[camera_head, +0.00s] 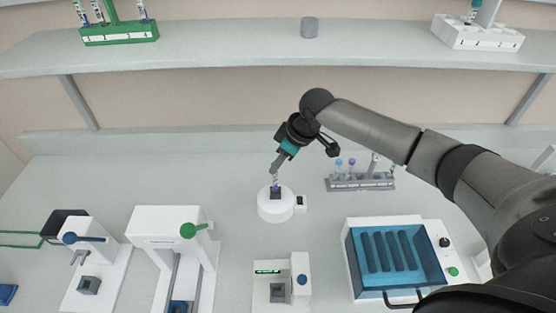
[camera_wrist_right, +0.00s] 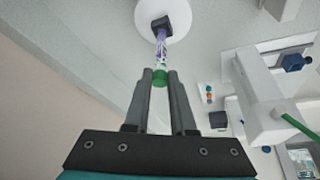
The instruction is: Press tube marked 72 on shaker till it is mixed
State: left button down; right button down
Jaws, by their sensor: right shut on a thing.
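The shaker (camera_head: 272,211) is a round white device with a dark square pad on top, standing in the middle of the bench. My right gripper (camera_head: 274,170) is above it, shut on a slim tube (camera_head: 276,182). In the right wrist view the tube (camera_wrist_right: 160,46) has a green cap between the fingertips (camera_wrist_right: 160,75) and purplish contents. Its far end meets the dark pad of the shaker (camera_wrist_right: 178,20). The number on the tube is too small to read. My left gripper is not in view.
A grey rack (camera_head: 350,184) with several tubes stands right of the shaker. A blue-lidded machine (camera_head: 432,255) is at the front right. White devices (camera_head: 150,222) stand at the front left and a small one (camera_head: 300,265) at front centre. A shelf (camera_head: 230,58) runs behind.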

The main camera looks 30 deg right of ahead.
jog(key=shift+f, duration=0.9)
dwell(2.8)
dwell(1.6)
notch_tip(320, 180, up, 3)
jog(key=p, duration=0.3)
jog(key=shift+p, duration=0.3)
jog(key=shift+r, duration=1.05)
